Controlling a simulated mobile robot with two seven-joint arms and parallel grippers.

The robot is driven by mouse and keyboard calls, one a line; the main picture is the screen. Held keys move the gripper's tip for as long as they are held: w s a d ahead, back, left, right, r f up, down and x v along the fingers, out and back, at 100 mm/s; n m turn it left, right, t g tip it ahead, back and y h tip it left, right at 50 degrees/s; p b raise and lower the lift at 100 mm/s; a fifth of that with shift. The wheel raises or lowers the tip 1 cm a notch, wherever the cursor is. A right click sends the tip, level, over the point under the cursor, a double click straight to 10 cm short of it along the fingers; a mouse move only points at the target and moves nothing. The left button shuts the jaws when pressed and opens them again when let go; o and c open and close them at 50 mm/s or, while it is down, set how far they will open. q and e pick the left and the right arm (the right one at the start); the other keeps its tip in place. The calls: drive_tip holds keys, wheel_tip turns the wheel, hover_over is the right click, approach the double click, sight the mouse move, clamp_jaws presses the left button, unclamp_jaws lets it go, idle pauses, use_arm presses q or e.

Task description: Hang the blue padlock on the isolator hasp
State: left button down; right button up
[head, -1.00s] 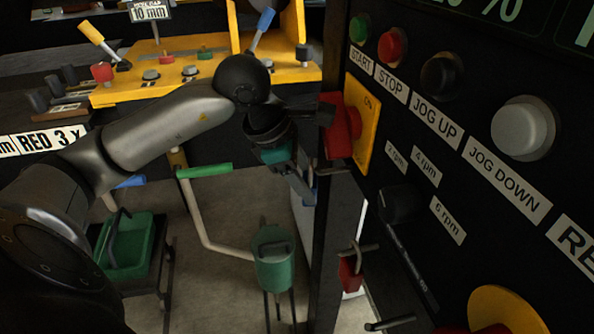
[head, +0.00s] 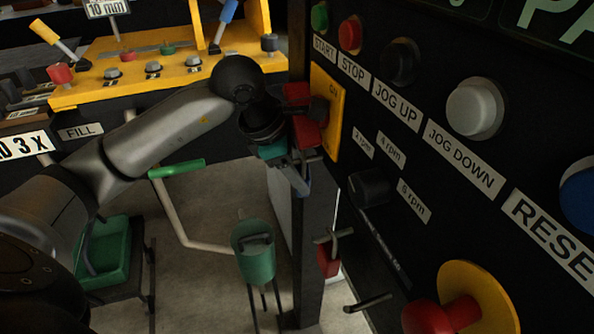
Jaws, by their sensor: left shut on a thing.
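The isolator is a red handle (head: 308,132) on a yellow plate (head: 336,110) marked ON, at the panel's left edge. Its hasp cannot be made out clearly. My left gripper (head: 294,174) is just left of and below the red handle, pointing down and right. It is shut on a small blue thing, apparently the blue padlock (head: 303,183), mostly hidden by the fingers and seen against the dark post. A gap to the isolator cannot be judged. My right gripper is not in view.
A red padlock (head: 327,260) hangs on a peg below; a bare peg (head: 367,303) sticks out lower right. The black control panel (head: 440,215) with buttons fills the right.

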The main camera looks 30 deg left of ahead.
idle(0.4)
use_arm(q)
drive_tip(key=shift+c, duration=0.9)
unclamp_jaws()
drive_tip(key=shift+r, duration=0.1)
drive_tip(key=v, duration=1.5)
